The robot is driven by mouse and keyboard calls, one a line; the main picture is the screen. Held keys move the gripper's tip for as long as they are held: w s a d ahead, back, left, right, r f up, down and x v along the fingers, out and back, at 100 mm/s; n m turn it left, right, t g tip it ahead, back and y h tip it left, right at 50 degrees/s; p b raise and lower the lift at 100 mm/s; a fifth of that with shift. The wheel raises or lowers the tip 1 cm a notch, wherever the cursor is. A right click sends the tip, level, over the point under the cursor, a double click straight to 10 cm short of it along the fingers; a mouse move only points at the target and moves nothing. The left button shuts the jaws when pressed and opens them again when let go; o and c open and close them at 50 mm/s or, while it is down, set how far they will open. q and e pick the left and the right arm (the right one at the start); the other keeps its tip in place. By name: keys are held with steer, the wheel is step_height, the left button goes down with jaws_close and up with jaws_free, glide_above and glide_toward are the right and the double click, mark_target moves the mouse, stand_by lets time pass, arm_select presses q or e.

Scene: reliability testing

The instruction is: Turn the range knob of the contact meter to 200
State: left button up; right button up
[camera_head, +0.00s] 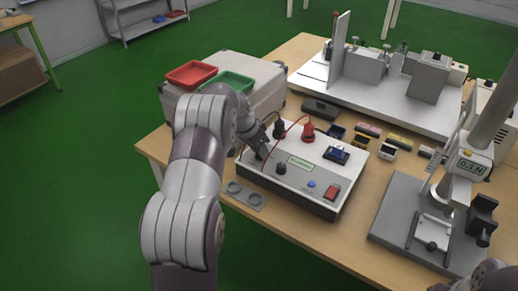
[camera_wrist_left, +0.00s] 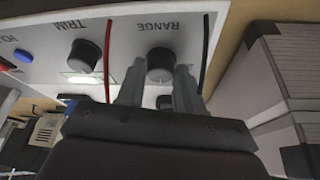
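The contact meter (camera_head: 318,181) is a white-topped box with a dark base on the wooden table, with a small green display. In the left wrist view its RANGE knob (camera_wrist_left: 160,64) is dark and round, with the label upside down. My left gripper (camera_wrist_left: 160,78) has one finger on each side of this knob, with narrow gaps seeming to show; it is open. In the head view my left gripper (camera_head: 256,147) is over the meter's left part and largely hides that knob. The dial setting cannot be read.
The TRIM knob (camera_wrist_left: 86,55) is beside the RANGE knob. A red and a black lead rise close to the fingers. A red tray (camera_head: 192,74) and a green tray (camera_head: 232,82) sit on a grey case behind my arm. A test stand (camera_head: 415,222) stands at right.

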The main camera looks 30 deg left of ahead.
arm_select(q)
steer(key=o, duration=0.4)
steer(key=shift+c, duration=0.2)
steer(key=v, duration=1.2)
steer(key=shift+r, duration=0.3)
steer(key=s+d+f+n+g+y+p, duration=0.1)
steer(key=s+d+f+n+g+p, duration=0.1)
steer(key=s+d+f+n, duration=0.3)
steer(key=s+d+r+p, duration=0.3)
steer(key=s+d, duration=0.3)
steer(key=s, duration=0.3)
steer(key=s+d+r+m+g+p, duration=0.1)
steer(key=s+d+r+p, duration=0.2)
steer(key=s+d+p, duration=0.2)
steer(key=s+d, duration=0.2)
steer(key=s, duration=0.1)
steer(key=shift+s+d+r+y, duration=0.25)
steer(key=shift+s+d+y, duration=0.05)
steer(key=shift+s, duration=0.1)
